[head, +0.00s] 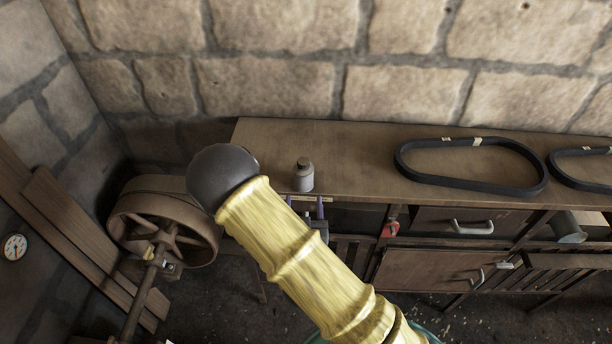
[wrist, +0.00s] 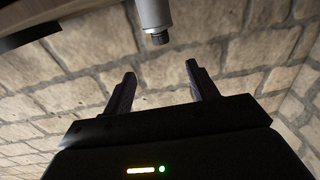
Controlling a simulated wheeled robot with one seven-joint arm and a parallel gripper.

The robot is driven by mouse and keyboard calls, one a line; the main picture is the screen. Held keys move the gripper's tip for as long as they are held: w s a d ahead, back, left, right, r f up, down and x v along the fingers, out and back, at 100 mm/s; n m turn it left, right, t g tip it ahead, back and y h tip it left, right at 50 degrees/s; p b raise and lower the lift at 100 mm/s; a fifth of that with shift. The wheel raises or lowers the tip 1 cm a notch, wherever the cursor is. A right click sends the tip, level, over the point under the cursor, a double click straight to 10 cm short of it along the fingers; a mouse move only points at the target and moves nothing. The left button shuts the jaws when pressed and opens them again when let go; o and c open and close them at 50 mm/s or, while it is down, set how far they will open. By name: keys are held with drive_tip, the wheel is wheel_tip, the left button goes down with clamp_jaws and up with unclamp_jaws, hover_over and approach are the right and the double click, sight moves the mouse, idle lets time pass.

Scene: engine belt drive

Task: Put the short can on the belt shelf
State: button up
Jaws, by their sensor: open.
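A small grey can (head: 303,178) with a dark cap stands upright near the front edge of the wooden bench top (head: 360,160). In the wrist view the can (wrist: 152,14) appears upside down at the top edge, partly cut off, beyond the fingertips. My gripper (head: 306,204) shows in the head view as two purple fingers just in front of the can, partly hidden by my yellow arm. In the wrist view my gripper (wrist: 160,70) is open, with nothing between its fingers. I cannot tell which surface is the belt shelf.
A black belt loop (head: 470,188) lies on the bench to the right of the can, with another belt (head: 585,178) farther right. Drawers with handles are below. A large pulley wheel (head: 165,225) stands at left. A stone wall is behind the bench.

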sight(304, 166)
drive_tip(key=w+b, duration=0.2)
drive_tip(key=b, duration=0.1)
drive_tip(key=w+b, duration=0.2)
drive_tip(key=b, duration=0.2)
drive_tip(key=shift+a+f, duration=0.15)
drive_tip(key=shift+f, duration=0.05)
drive_tip(key=b, duration=0.4)
drive_tip(key=shift+w, duration=0.35)
drive_tip(key=w+p, duration=0.1)
drive_tip(key=w, duration=0.1)
drive_tip(key=w+p, duration=0.1)
drive_tip(key=w, duration=0.1)
drive_tip(key=w+p, duration=0.1)
drive_tip(key=w, duration=0.2)
drive_tip(key=shift+r, duration=0.3)
drive_tip(key=shift+w+f, duration=0.1)
drive_tip(key=shift+w, duration=0.1)
